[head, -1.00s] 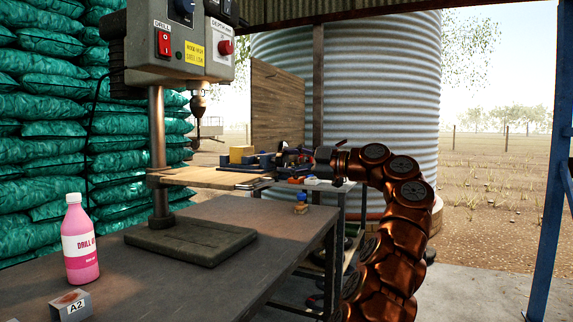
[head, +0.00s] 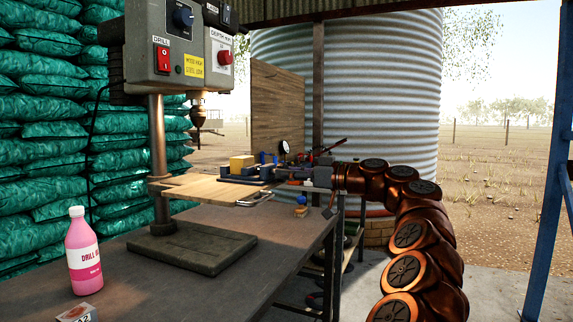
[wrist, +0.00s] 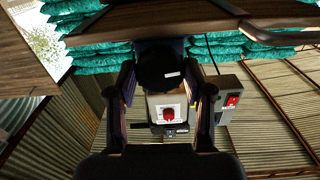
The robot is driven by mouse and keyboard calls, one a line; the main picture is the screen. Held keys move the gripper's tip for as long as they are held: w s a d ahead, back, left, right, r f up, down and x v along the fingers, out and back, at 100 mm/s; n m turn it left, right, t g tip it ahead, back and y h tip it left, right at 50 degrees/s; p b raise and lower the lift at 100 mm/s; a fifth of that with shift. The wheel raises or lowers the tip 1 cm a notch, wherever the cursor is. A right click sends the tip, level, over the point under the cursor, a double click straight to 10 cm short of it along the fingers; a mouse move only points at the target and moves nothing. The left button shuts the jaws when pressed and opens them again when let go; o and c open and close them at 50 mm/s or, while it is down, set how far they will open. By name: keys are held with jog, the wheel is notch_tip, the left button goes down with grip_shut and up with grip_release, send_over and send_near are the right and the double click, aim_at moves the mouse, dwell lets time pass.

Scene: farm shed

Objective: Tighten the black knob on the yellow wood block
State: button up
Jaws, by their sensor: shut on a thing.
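The yellow wood block (head: 241,162) sits on the wooden board (head: 205,188) of the drill press, among blue and dark clamp parts (head: 262,169). In the wrist view a round black knob (wrist: 160,66) with a small white mark lies between the two fingers of my gripper (wrist: 162,76), which is shut on it. A dark blue part shows behind the knob. In the head view my gripper (head: 290,172) reaches in from the right at the board's right edge; its fingertips and the knob are too small to tell apart. I cannot make out the yellow block in the wrist view.
The drill press column (head: 157,140) and chuck (head: 198,115) stand beside and above the board. A metal clamp (head: 253,199) is at its front edge. A pink bottle (head: 83,252) stands on the grey table (head: 160,285). Green sacks (head: 40,120) are stacked at left.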

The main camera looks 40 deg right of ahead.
jog(key=m+p, duration=1.1)
jog(key=p, duration=0.3)
jog(key=o, duration=1.3)
jog(key=shift+f+b, duration=0.1)
jog(key=shift+b, duration=0.2)
